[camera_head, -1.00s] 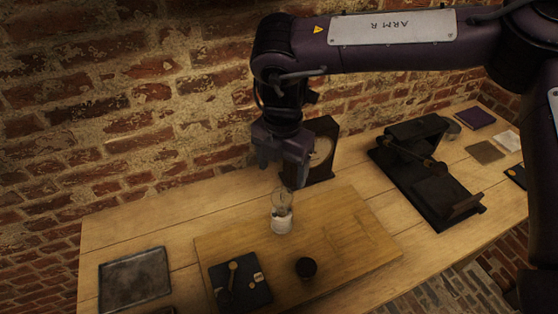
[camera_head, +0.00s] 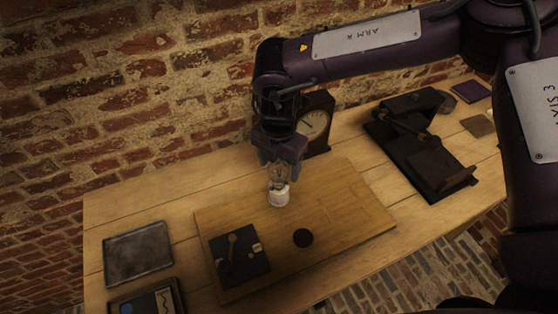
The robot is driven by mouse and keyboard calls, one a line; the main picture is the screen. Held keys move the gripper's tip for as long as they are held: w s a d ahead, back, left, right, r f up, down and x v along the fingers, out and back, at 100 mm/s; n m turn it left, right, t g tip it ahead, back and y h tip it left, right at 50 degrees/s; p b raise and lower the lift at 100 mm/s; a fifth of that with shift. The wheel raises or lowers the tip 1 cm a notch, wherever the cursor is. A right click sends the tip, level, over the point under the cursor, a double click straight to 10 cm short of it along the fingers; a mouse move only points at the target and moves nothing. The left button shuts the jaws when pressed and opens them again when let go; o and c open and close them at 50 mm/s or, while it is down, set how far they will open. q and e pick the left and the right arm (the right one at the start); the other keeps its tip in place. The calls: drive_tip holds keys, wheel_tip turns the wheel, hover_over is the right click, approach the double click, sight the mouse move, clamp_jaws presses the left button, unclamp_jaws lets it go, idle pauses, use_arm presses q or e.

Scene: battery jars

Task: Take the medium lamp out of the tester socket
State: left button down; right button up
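A clear glass lamp (camera_head: 277,180) stands upright in a white round socket (camera_head: 279,196) on the wooden board (camera_head: 345,205). My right gripper (camera_head: 280,168) points down from above, its fingers apart on either side of the lamp's upper part. They hide the top of the glass. I cannot tell whether the fingers touch the glass. The lamp's size cannot be compared here, as no other lamp is clearly visible. My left gripper is not in view.
A dark-cased clock (camera_head: 316,123) stands close behind my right gripper. A metal tray (camera_head: 138,253) lies left, a black apparatus (camera_head: 420,150) right. The board's right part is clear.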

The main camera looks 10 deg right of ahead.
drive_tip(key=c, duration=1)
drive_tip(key=shift+o, duration=0.2)
drive_tip(key=n, duration=0.3)
drive_tip(key=shift+r+p, duration=0.1)
drive_tip(key=shift+p, duration=0.3)
drive_tip(key=n, duration=0.3)
drive_tip(key=shift+n, duration=0.3)
drive_tip(key=shift+n+p, duration=0.3)
drive_tip(key=shift+n, duration=0.9)
drive_tip(key=n, duration=0.3)
drive_tip(key=shift+n, duration=0.4)
drive_tip(key=shift+n, duration=0.3)
drive_tip(key=n, duration=0.4)
drive_tip(key=shift+n, duration=0.3)
